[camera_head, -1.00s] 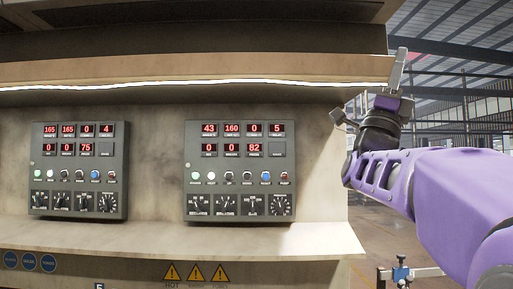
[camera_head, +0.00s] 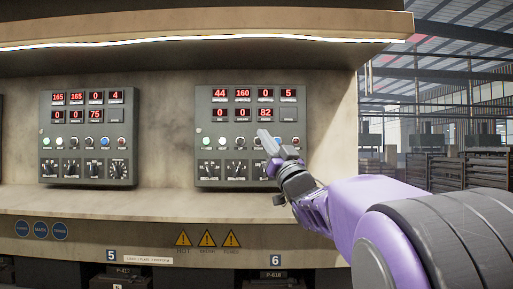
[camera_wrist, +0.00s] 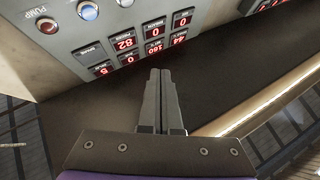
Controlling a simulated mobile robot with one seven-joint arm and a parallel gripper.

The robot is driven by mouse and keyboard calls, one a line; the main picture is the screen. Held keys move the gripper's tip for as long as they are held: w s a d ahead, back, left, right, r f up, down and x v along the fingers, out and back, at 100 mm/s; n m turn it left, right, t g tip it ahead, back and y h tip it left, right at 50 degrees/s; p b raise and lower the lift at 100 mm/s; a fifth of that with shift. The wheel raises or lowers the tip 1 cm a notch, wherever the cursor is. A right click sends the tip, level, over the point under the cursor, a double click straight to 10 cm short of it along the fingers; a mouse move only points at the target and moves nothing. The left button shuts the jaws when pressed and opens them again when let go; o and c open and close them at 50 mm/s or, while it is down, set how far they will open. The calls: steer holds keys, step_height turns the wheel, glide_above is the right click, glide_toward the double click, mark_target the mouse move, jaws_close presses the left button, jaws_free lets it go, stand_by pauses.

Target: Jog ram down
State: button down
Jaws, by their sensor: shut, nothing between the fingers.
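Two grey control panels hang on the beige machine wall. The right panel (camera_head: 216,124) has red number displays, a row of buttons and a row of black dials. My gripper (camera_head: 267,141) is in front of the right part of this panel, its closed fingers pointing up and left, and it hides some of the buttons there. In the wrist view my gripper (camera_wrist: 160,75) is shut and empty. That view shows the panel (camera_wrist: 105,40) at the upper left, with a red button (camera_wrist: 47,26) beside the label PUMP and a blue button (camera_wrist: 88,11). I cannot tell whether the fingertips touch the panel.
The left panel (camera_head: 88,125) is similar. A ledge (camera_head: 150,203) runs below both panels, with yellow warning signs (camera_head: 207,238) and blue round signs (camera_head: 41,229) under it. A lit overhang (camera_head: 200,32) juts out above. Open hall lies at the right.

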mark_target(258, 141)
steer(key=shift+w+a+f+n+g+y, duration=0.3)
steer(key=shift+a+f+n+g, duration=0.1)
steer(key=shift+a+f+n, duration=0.3)
steer(key=shift+w, duration=0.1)
steer(key=w+p, duration=0.6)
steer(key=w, duration=0.2)
steer(key=shift+w, duration=0.3)
steer(key=shift+w+f, duration=0.1)
stand_by(1.5)
steer(key=shift+w, duration=0.35)
